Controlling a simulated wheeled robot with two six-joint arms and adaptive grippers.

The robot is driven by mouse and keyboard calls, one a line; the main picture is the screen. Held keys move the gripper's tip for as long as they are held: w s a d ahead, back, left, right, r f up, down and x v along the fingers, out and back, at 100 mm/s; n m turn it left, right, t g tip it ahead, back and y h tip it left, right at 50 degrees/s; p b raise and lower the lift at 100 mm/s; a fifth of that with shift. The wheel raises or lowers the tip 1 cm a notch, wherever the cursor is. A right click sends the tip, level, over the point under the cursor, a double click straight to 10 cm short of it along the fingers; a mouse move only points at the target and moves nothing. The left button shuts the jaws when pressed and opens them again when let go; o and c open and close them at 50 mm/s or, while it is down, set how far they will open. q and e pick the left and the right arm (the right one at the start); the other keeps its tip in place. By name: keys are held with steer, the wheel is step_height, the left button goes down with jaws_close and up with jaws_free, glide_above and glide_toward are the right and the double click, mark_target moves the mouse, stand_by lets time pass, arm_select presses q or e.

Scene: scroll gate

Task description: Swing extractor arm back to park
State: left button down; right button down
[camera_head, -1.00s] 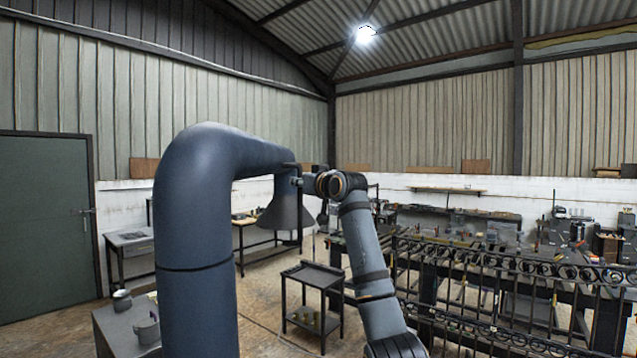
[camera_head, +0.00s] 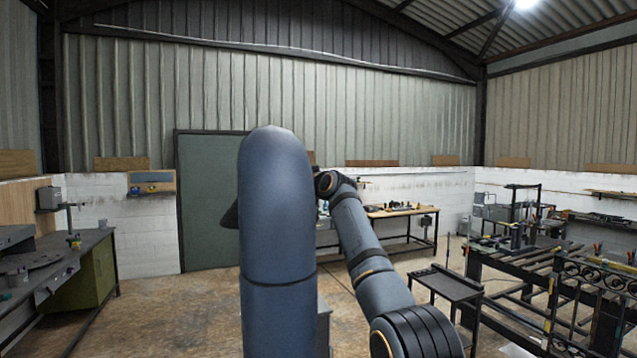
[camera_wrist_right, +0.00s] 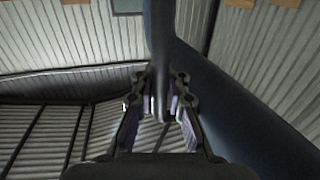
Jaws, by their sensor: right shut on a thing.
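The extractor arm (camera_head: 277,225) is a thick blue-grey duct that stands upright in the middle of the head view, its bend pointing away from me. A dark edge of its hood (camera_head: 230,214) shows just left of the duct; the rest of the hood is hidden behind it. My right arm reaches in from the lower right, and its gripper is hidden behind the duct in that view. In the right wrist view, my right gripper (camera_wrist_right: 160,100) is shut on a dark bar, the extractor arm's handle (camera_wrist_right: 158,50). The duct's dark curve lies beside it. My left gripper is not in view.
A black cart (camera_head: 447,285) stands right of my right arm, with a rack and ornate ironwork (camera_head: 590,285) beyond. A workbench (camera_head: 60,270) with a green cabinet is at the left. Open floor (camera_head: 170,305) lies between that bench and the duct.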

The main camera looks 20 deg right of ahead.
steer(key=a, duration=0.3)
steer(key=shift+w+a+f, duration=0.2)
steer(key=shift+w, duration=0.2)
steer(key=shift+f, duration=0.1)
steer(key=c, duration=1.8)
jaws_free()
steer(key=o, duration=0.4)
steer(key=shift+s+a+r, duration=0.2)
steer(key=shift+s+r, duration=0.1)
steer(key=shift+o, duration=0.2)
steer(key=v, duration=1.2)
